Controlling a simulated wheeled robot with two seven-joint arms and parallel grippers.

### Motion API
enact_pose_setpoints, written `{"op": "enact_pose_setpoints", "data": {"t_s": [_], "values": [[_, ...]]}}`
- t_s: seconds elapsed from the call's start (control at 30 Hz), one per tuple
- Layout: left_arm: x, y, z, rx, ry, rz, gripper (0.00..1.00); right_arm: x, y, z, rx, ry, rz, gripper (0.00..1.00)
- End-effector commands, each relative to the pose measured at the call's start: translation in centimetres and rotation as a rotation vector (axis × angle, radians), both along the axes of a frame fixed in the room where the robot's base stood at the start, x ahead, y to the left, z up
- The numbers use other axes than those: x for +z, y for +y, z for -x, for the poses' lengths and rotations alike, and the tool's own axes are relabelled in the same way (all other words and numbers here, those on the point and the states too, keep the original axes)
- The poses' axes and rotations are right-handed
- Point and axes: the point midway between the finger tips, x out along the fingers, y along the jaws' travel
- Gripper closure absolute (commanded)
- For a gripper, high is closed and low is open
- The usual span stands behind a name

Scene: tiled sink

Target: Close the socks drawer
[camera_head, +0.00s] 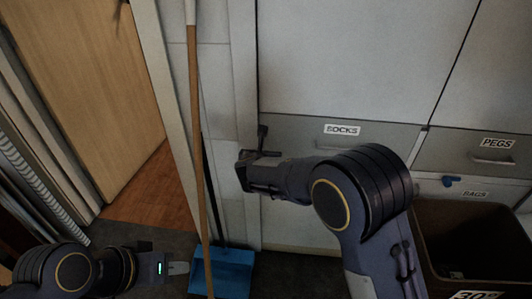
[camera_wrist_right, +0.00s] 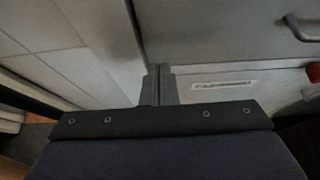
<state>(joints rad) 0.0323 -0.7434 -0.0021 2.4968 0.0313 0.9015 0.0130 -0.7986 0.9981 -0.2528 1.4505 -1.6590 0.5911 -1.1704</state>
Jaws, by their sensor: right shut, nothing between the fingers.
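The socks drawer (camera_head: 290,127) is a grey front with a white "SOCKS" label, in the cabinet at the middle of the head view. My right gripper (camera_head: 252,166) is by the drawer's left end, at the cabinet's left edge. In the right wrist view its fingers (camera_wrist_right: 159,84) are together and empty; contact with the drawer is unclear. My left gripper (camera_head: 179,268) is low at the left, away from the drawer; its finger gap does not show.
A pegs drawer (camera_head: 460,150) is at the right, above a panel labelled "RAGS" (camera_head: 474,194). A brown bin (camera_head: 475,225) stands below. A wooden stick (camera_head: 197,130) and blue dustpan (camera_head: 233,270) are left of the cabinet, near a wooden door (camera_head: 90,80).

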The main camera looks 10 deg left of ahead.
Motion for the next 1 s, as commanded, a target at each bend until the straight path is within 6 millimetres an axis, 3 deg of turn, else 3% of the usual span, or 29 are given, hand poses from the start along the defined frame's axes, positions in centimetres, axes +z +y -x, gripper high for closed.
{"op": "enact_pose_setpoints", "data": {"t_s": [0.03, 0.4, 0.77, 0.87, 0.97, 1.0], "values": [[0.2, 0.0, 0.0, 0.0, 0.0, 0.0, 0.8, 1.0, 0.1, 1.1, 0.002, -0.002, -0.002, 1.0], [1.1, 0.0, 0.0, 0.0, 0.0, 0.0, 0.8, 4.2, 0.1, 7.1, 0.002, 0.002, -0.002, 1.0], [1.2, 0.0, 0.0, 0.0, 0.0, 0.0, 0.8, 5.0, -0.4, 8.6, -0.017, 0.008, -0.017, 1.0], [1.2, 0.0, 0.0, 0.0, 0.0, 0.0, 0.8, 5.7, -3.2, 8.5, -0.112, 0.04, -0.105, 1.0], [1.2, 0.0, 0.0, 0.0, 0.0, 0.0, 0.8, 6.6, -8.9, 9.0, -0.318, 0.101, -0.294, 1.0], [1.2, 0.0, 0.0, 0.0, 0.0, 0.0, 0.8, 7.0, -11.7, 9.6, -0.429, 0.131, -0.396, 1.0]]}}
